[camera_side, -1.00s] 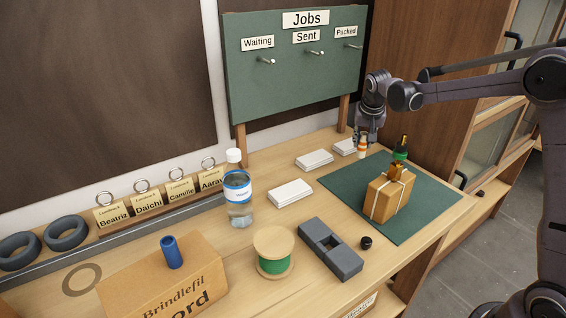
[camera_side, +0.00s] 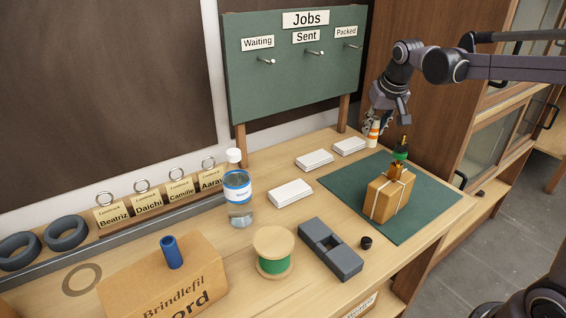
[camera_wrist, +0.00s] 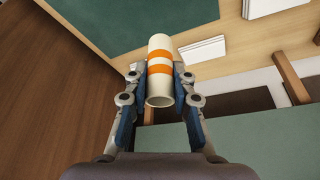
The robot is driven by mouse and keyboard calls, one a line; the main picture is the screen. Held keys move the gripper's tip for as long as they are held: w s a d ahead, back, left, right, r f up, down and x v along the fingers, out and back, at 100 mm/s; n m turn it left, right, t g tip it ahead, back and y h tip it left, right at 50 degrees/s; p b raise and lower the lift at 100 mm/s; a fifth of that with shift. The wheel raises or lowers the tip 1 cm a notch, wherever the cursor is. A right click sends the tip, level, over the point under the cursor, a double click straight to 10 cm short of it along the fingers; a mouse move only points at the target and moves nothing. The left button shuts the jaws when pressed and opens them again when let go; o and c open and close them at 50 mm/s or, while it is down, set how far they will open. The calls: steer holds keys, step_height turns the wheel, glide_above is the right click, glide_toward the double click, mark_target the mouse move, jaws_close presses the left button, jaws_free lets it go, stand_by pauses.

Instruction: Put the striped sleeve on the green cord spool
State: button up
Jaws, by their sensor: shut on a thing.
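The striped sleeve (camera_side: 374,132) is a white tube with orange bands. My gripper (camera_side: 378,124) is shut on it and holds it above the back of the bench, near the green mat's far corner. In the wrist view the sleeve (camera_wrist: 160,72) lies between both fingers of my gripper (camera_wrist: 160,80), with its open end towards the camera. The green cord spool (camera_side: 274,252) stands upright at the front middle of the bench, with pale wooden flanges and green cord around its core. It is well to the left of and nearer than my gripper.
A water bottle (camera_side: 238,190) stands behind the spool, and a grey block (camera_side: 331,250) lies to its right. A cardboard box with a blue tube (camera_side: 171,252) is at left.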

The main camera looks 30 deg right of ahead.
steer(key=s+a+r+n+y, duration=0.1)
steer(key=a+n, duration=0.1)
steer(key=a, duration=0.4)
steer(key=s+a+r+n, duration=0.1)
steer(key=a+r+n, duration=0.1)
steer(key=a, duration=0.5)
steer(key=n+y, duration=0.2)
steer(key=n, duration=0.2)
glide_above(275, 241)
step_height(275, 241, down, 5)
steer(key=shift+f, duration=2.05)
steer(key=shift+f, duration=0.1)
steer(key=o, duration=0.8)
steer(key=shift+c, duration=0.2)
